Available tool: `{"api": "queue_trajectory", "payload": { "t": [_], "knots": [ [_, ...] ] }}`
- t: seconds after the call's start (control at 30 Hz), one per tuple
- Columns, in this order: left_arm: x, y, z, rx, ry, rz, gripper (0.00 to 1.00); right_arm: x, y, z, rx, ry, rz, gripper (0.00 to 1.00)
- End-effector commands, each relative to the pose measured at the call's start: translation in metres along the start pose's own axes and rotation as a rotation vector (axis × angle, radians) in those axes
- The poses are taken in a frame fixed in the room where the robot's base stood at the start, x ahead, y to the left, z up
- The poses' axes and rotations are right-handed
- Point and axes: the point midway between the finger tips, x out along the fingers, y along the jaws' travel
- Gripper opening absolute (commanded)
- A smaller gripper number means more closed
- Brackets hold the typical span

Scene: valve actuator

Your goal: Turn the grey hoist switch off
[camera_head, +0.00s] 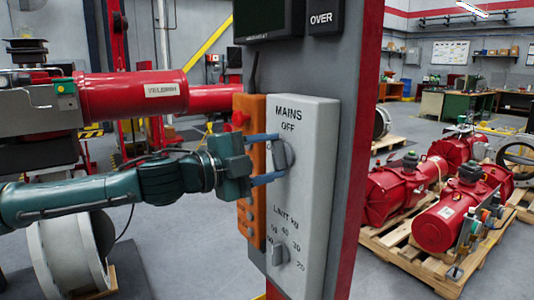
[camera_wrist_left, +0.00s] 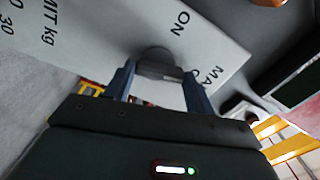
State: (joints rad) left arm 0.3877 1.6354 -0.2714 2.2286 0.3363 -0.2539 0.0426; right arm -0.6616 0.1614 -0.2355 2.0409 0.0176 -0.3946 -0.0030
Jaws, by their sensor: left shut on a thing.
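The grey switch box (camera_head: 308,195) is fixed to a column and reads MAINS and OFF at its top. Its upper grey knob (camera_head: 283,154) sits just below the word OFF. My left gripper (camera_head: 268,158) reaches in from the left, with one blue finger above the knob and one below, shut on it. In the left wrist view the dark knob (camera_wrist_left: 158,64) is between the two fingers, and the word ON shows on the grey panel (camera_wrist_left: 105,25). I cannot tell exactly where the knob points. My right gripper is not in view.
A lower limit knob (camera_head: 280,254) with kg marks is on the same box. An orange pendant (camera_head: 251,200) with buttons hangs close to its left. A dark display (camera_head: 264,18) is above. A red actuator (camera_head: 135,95) lies behind my arm; more red actuators (camera_head: 440,225) stand on pallets at right.

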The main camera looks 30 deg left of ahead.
Motion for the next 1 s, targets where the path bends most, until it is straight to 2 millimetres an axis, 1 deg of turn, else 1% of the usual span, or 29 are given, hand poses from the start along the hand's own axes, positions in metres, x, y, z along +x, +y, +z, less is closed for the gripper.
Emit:
{"api": "queue_trajectory", "payload": {
  "t": [0.2,0.4,0.97,1.0],
  "knots": [
    [0.0,-0.0008,-0.001,0.127,0.001,0.0,0.32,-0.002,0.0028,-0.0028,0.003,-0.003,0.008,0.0],
    [0.0,-0.0002,-0.0011,0.192,0.001,0.0,0.32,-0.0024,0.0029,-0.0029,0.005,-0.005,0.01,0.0],
    [0.0,0.0003,-0.0011,0.219,0.001,-0.001,0.32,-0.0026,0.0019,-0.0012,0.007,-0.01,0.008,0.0],
    [0.0,0.0003,-0.0011,0.218,0.001,0.0,0.57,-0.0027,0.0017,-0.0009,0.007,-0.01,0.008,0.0]
  ]
}}
